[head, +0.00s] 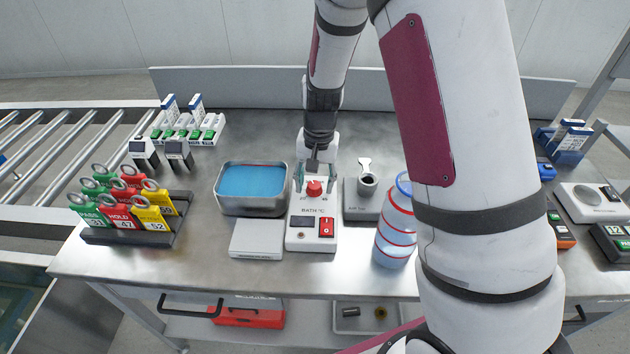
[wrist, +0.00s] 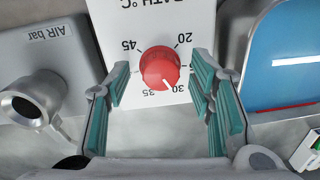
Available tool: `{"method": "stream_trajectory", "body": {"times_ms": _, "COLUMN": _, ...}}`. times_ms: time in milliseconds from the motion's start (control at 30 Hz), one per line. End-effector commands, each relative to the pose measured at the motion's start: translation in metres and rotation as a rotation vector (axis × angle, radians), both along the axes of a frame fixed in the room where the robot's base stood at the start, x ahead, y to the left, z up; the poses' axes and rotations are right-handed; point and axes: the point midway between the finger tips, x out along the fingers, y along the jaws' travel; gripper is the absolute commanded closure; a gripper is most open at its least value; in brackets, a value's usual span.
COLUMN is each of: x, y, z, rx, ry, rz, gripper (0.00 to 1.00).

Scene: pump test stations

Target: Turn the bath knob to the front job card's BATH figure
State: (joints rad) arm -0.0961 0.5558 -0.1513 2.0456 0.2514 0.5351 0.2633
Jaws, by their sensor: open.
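The bath knob (head: 314,187) is a red dial on the white bath control box (head: 300,236). In the wrist view the knob (wrist: 160,66) has a white pointer mark between 30 and 35 on an upside-down scale; 20 and 45 also show. My gripper (wrist: 160,88) is open, its teal-padded fingers on either side of the knob, with visible gaps. In the head view my gripper (head: 315,175) is over the box's back part. Blue-topped white cards (head: 170,107) stand at the back left; I cannot read their figures or tell which is the front job card.
A metal bath of blue liquid (head: 253,183) is left of the box. The AIR bar unit (head: 364,208) and a clear red-ringed bottle (head: 394,236) are to the right. A flat white plate (head: 257,241) lies front left. A rack of coloured tags (head: 130,232) stands farther left.

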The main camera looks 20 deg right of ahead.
Motion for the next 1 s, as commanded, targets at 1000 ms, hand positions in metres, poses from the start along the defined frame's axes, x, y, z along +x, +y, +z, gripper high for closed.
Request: {"method": "stream_trajectory", "body": {"times_ms": 1000, "x": -0.003, "y": -0.006, "z": 0.119, "rx": -0.001, "ry": 0.0, "rz": 0.0, "gripper": 0.51}}
